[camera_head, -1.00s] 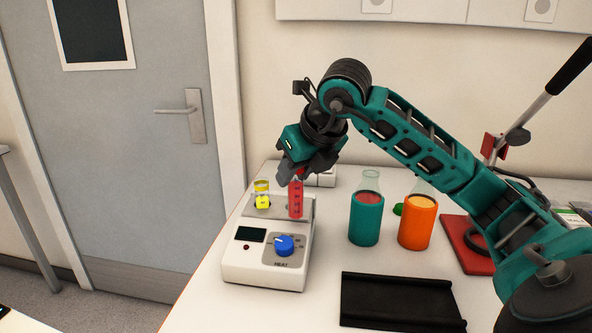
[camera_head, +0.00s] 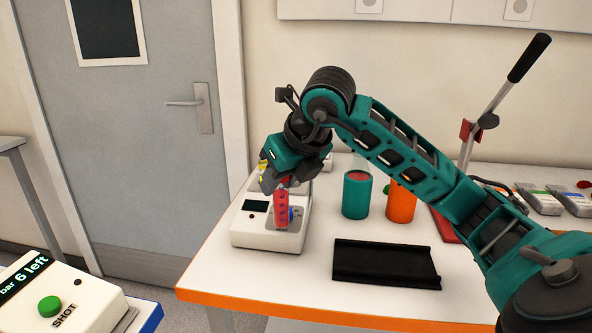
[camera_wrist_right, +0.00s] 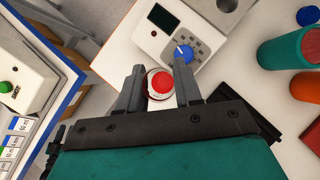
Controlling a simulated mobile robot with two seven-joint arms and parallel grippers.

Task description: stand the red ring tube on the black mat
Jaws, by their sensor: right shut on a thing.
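The red ring tube (camera_head: 281,212) is held upright in my right gripper (camera_head: 283,182), in front of the heater's front panel in the head view. In the right wrist view the right gripper (camera_wrist_right: 159,88) is shut on the tube, whose red top (camera_wrist_right: 161,83) shows between the fingers. The black mat (camera_head: 386,264) lies on the table to the right of the tube, with nothing on it. My left gripper is not in view.
The white heater (camera_head: 262,238) stands behind the tube. A yellow tube (camera_head: 262,174) is partly hidden behind my gripper. A teal bottle (camera_head: 356,196) and an orange bottle (camera_head: 400,204) stand behind the mat. The table in front of the heater is clear.

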